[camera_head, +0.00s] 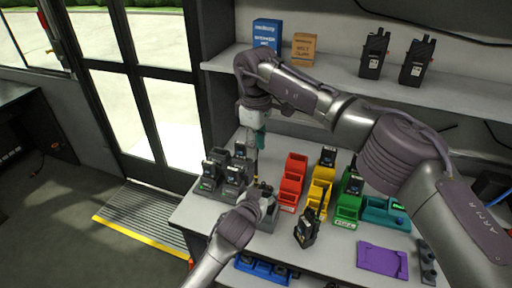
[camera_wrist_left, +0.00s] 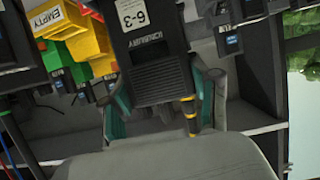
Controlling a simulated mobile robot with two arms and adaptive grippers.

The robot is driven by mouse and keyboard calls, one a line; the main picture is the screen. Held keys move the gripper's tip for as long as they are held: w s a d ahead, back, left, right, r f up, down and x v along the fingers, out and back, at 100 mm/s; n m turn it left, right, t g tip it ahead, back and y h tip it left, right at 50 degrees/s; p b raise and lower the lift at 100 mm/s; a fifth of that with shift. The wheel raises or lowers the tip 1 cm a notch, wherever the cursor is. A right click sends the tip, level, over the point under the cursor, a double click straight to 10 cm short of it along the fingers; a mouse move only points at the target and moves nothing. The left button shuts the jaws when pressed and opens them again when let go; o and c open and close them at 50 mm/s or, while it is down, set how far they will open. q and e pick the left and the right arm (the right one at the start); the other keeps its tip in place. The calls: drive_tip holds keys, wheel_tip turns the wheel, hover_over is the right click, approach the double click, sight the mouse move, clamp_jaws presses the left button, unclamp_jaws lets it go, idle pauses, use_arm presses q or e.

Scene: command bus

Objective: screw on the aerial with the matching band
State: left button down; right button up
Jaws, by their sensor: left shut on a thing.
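My left gripper (camera_head: 256,196) is shut on a dark radio (camera_head: 267,188) over the left part of the bench. In the left wrist view the radio (camera_wrist_left: 158,75) shows a "6-3" label upside down, between teal fingers. A dark aerial with yellow bands (camera_wrist_left: 190,112) shows beside the right finger, by the radio's end; I cannot tell whether it is screwed in. My right gripper (camera_head: 257,140) points down just above the radio, with a thin dark stick below it that looks like the aerial. Whether its fingers are closed on it is unclear.
Several radios in grey holders (camera_head: 228,175) stand at the left. Red (camera_head: 291,182), yellow (camera_head: 318,196) and green (camera_head: 347,208) bins stand right of the grippers. Another radio (camera_head: 306,230) stands in front. A purple tray (camera_head: 382,260) lies at right. A shelf (camera_head: 330,78) runs above.

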drive_tip(key=n, duration=0.3)
drive_tip(key=shift+r+n, duration=0.25)
drive_tip(key=shift+n, duration=0.15)
drive_tip(key=n, duration=0.4)
drive_tip(key=shift+r, duration=0.3)
drive_tip(key=n, duration=0.4)
drive_tip(key=shift+r+n, duration=0.3)
drive_tip(key=shift+n, duration=0.1)
drive_tip(key=n, duration=0.4)
drive_tip(key=shift+r+n, duration=0.3)
drive_tip(key=n, duration=0.3)
drive_tip(key=r+n, duration=0.1)
drive_tip(key=n, duration=0.2)
drive_tip(key=shift+n, duration=0.4)
drive_tip(key=n, duration=0.4)
drive_tip(key=shift+w+r+n, duration=0.1)
drive_tip(key=shift+r+n, duration=0.2)
drive_tip(key=n, duration=0.4)
drive_tip(key=shift+r, duration=0.3)
drive_tip(key=n, duration=0.3)
drive_tip(key=r+n, duration=0.1)
drive_tip(key=n, duration=0.7)
drive_tip(key=r+n, duration=0.1)
drive_tip(key=n, duration=0.1)
drive_tip(key=shift+n, duration=0.4)
drive_tip(key=n, duration=0.6)
drive_tip(key=shift+r, duration=0.4)
drive_tip(key=n, duration=0.5)
drive_tip(key=shift+r, duration=0.35)
